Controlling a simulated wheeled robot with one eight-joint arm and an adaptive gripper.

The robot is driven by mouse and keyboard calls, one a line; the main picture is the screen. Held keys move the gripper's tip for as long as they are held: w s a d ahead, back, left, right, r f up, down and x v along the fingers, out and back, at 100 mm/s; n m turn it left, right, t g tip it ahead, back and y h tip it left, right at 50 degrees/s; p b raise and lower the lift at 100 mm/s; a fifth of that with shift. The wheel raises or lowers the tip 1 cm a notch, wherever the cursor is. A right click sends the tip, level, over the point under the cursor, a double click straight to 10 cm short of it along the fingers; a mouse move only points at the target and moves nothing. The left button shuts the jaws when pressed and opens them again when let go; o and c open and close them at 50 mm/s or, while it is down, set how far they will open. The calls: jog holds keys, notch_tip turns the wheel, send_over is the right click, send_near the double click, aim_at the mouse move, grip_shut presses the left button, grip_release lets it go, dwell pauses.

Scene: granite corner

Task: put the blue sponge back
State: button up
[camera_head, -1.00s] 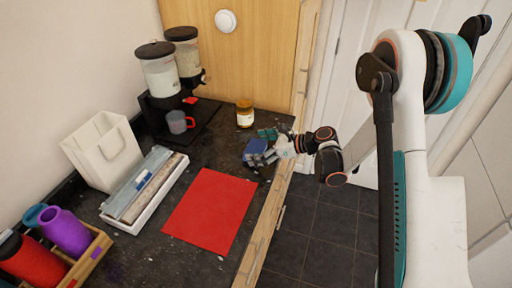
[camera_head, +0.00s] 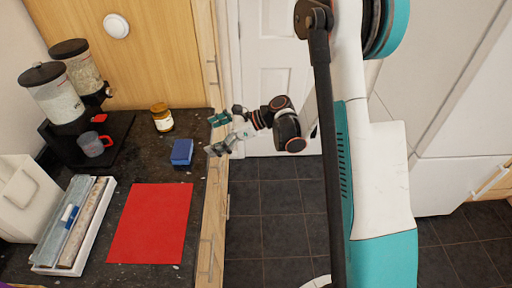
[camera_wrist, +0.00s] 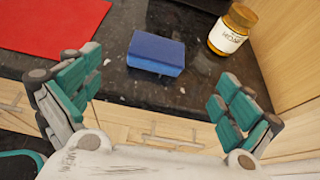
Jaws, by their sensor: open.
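The blue sponge (camera_head: 182,152) lies on the dark granite counter, to the right of and beyond the red mat (camera_head: 152,224). In the wrist view the sponge (camera_wrist: 156,54) lies ahead of my gripper (camera_wrist: 158,108), between the lines of its spread fingers but apart from them. My gripper (camera_head: 217,134) also shows in the head view, open and empty, at the counter's right edge. The red mat shows partly at the upper left of the wrist view (camera_wrist: 50,25).
A jar with a yellow lid (camera_head: 162,118) stands just beyond the sponge. A long white tray (camera_head: 84,240) lies left of the mat, with a white bag (camera_head: 22,200) beside it. Two dispensers (camera_head: 80,72) and a grey mug (camera_head: 92,145) stand at the back left.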

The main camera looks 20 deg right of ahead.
jog(key=s+d+r+n+h, duration=0.2)
jog(key=s+r+n+h, duration=0.4)
jog(key=s+r+n, duration=0.5)
jog(key=s+d+r+n+t+h, duration=0.1)
jog(key=s+d+r+n+h, duration=0.1)
jog(key=s+n, duration=0.3)
jog(key=s+d+r+n+t+h, duration=0.1)
jog(key=s+d+n+h, duration=0.3)
jog(key=s, duration=0.7)
jog(key=shift+d+r+n, duration=0.45)
jog(key=shift+r+n, duration=0.3)
jog(key=shift+n, duration=0.05)
